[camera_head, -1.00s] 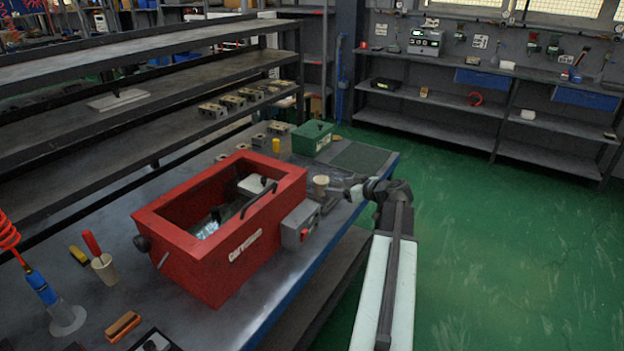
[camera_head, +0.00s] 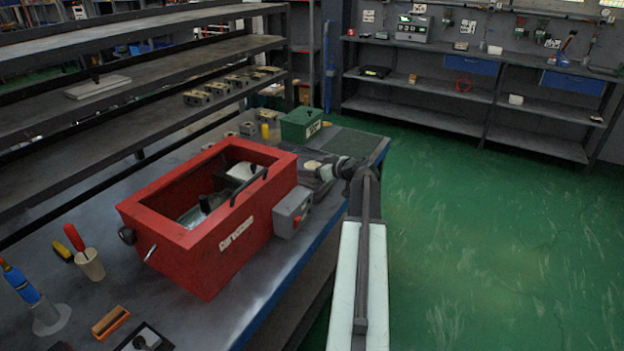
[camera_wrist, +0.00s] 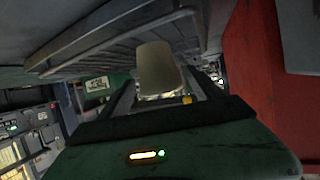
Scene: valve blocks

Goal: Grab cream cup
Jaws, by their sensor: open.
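A cream cup (camera_head: 312,165) stands on the workbench just past the far right end of the red box (camera_head: 215,215). My gripper (camera_head: 322,170) is low over the bench beside it and hides much of the cup in the head view. In the wrist view the cup (camera_wrist: 160,68) shows as a pale rounded shape at or between the two dark fingers of my open gripper (camera_wrist: 165,90). Whether the fingers touch it I cannot tell. A second cream cup (camera_head: 91,266), holding a red-handled tool, stands near the left end of the bench.
A grey switch box (camera_head: 292,213) with a red button sits on the red box's right side, close to my arm. A green case (camera_head: 300,124) and a yellow cylinder (camera_head: 265,131) stand behind the cup. Dark shelves (camera_head: 130,80) line the left.

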